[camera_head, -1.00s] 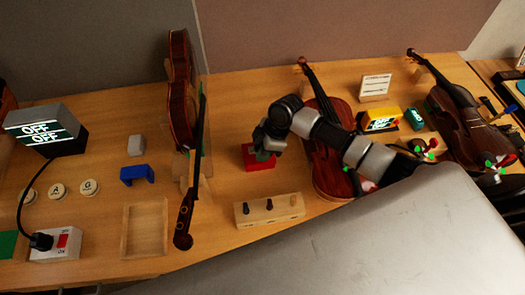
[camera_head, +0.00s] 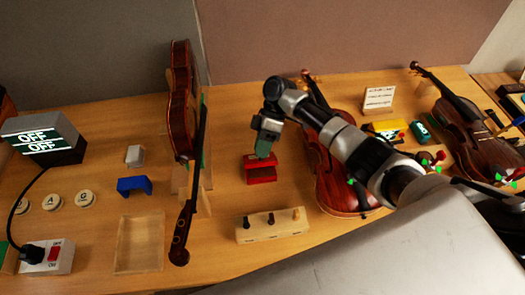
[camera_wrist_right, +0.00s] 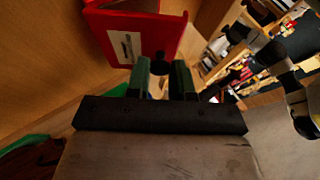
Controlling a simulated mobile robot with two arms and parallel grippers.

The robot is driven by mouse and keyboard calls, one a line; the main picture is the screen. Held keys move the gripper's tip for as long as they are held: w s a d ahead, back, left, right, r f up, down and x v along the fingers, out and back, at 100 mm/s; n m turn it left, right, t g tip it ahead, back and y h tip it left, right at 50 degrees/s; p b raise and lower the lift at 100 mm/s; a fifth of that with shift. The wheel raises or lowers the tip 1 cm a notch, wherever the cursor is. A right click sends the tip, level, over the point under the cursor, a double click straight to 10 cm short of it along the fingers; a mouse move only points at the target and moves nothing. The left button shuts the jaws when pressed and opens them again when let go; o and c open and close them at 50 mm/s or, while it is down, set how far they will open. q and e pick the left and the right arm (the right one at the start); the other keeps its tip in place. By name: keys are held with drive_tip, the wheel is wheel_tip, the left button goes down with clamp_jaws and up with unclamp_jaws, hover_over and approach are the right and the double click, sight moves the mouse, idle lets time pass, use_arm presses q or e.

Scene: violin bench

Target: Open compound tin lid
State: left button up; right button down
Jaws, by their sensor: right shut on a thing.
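The red compound tin (camera_head: 262,176) sits on the bench below my right gripper (camera_head: 263,153). In the right wrist view, the tin (camera_wrist_right: 135,32) shows a red face with a white label and a dark knob (camera_wrist_right: 160,58). The green fingers of my right gripper (camera_wrist_right: 160,72) are on either side of this knob and shut on it. The lid appears tilted up from the tin, but its exact angle is hard to tell. My left gripper is not in view.
A violin (camera_head: 340,165) lies right of the tin, under my right arm. Another violin (camera_head: 182,105) stands to the left with a bow-like dark neck piece. A wooden peg block (camera_head: 272,228) is in front. Bare bench lies between the tin and block.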

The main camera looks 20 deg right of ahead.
idle(0.3)
drive_tip(key=c, duration=1)
unclamp_jaws()
drive_tip(key=shift+b+v, duration=1.45)
drive_tip(key=shift+v, duration=4)
